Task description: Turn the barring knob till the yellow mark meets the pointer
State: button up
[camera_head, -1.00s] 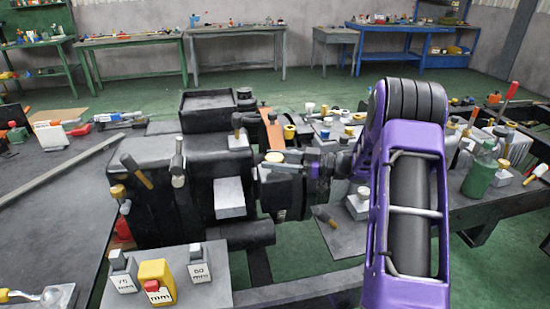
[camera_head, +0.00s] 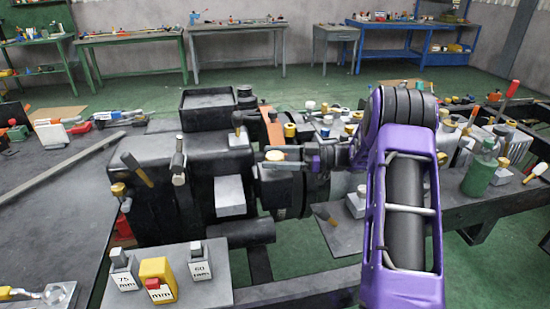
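A dark machine block (camera_head: 150,175) stands left of centre, with a round dark hub (camera_head: 281,190) on its right side. A cream-topped piece (camera_head: 275,156) sits at the upper part of the hub. I cannot tell the barring knob, the yellow mark or the pointer apart for certain at this size. My purple arm reaches in from the lower right, and its far end reaches the right side of the hub. My gripper (camera_head: 314,163) shows there as small purple and dark parts, close against the hub. Its fingers are too small and overlapped to read, and contact is unclear.
A grey plate (camera_head: 215,292) at the front left holds grey blocks marked 75 and 60 and a yellow block (camera_head: 158,280). A green bottle (camera_head: 479,172) and several tools crowd the right bench (camera_head: 500,203). Green floor lies open behind.

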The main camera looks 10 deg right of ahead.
jog(key=shift+o, duration=0.5)
jog(key=shift+d+f, duration=0.1)
jog(key=v, duration=1.7)
jog(key=shift+d+p, duration=0.2)
jog(key=shift+p, duration=0.15)
jog(key=shift+s, duration=0.1)
